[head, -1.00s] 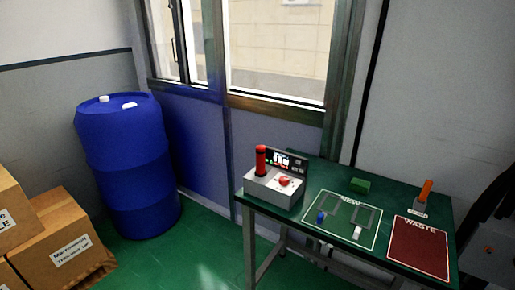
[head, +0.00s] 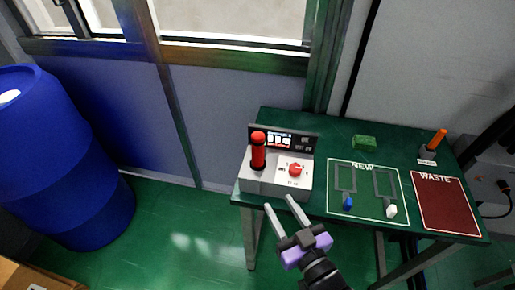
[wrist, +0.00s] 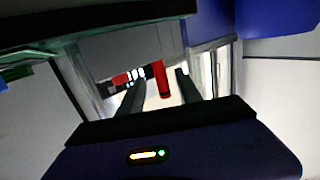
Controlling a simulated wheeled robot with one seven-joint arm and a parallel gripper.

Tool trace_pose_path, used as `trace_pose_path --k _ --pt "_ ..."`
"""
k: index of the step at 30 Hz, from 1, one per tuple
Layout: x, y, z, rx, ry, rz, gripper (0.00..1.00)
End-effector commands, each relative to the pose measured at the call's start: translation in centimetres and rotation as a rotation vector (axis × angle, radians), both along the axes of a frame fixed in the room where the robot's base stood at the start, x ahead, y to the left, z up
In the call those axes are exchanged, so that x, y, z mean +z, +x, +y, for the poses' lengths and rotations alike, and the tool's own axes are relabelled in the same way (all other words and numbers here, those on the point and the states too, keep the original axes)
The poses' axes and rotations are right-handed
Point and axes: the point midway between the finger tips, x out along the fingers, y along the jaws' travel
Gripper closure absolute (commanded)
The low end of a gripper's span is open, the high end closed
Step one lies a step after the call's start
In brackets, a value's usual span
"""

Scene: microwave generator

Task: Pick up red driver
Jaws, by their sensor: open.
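The red driver (head: 258,153) is an upright red cylinder with a rounded top, standing on the left part of a grey control box (head: 262,186). In the wrist view the red driver (wrist: 161,80) shows between my two fingers, beyond them. My gripper (head: 280,203) is open and empty, with its fingers pointing up-left toward the front of the box. In the picture it is below the driver and apart from it. Nothing hides the driver in the head view.
The green table (head: 330,134) also bears a panel marked NEW (head: 366,204) with a blue and a white piece, a green block (head: 364,142), an orange-handled item (head: 438,139) in a stand and a red WASTE area (head: 445,206). A blue barrel (head: 60,160) stands left.

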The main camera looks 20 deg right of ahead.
Motion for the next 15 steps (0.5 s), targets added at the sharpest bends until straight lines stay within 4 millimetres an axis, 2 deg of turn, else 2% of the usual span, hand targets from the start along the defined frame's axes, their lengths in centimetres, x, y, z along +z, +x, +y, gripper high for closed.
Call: trace_pose_path --k 1,3,6,9,15 --pt "1.3 2.5 0.0 -0.004 0.0 -0.022 0.59" --pt "2.4 5.2 -0.1 -0.011 -0.001 -0.04 0.59" --pt "3.8 8.2 -0.2 -0.019 -0.002 -0.059 0.59" --pt "4.8 10.1 -0.3 -0.026 -0.002 -0.07 0.59" --pt "5.6 12.2 -0.4 -0.03 -0.002 -0.079 0.59"
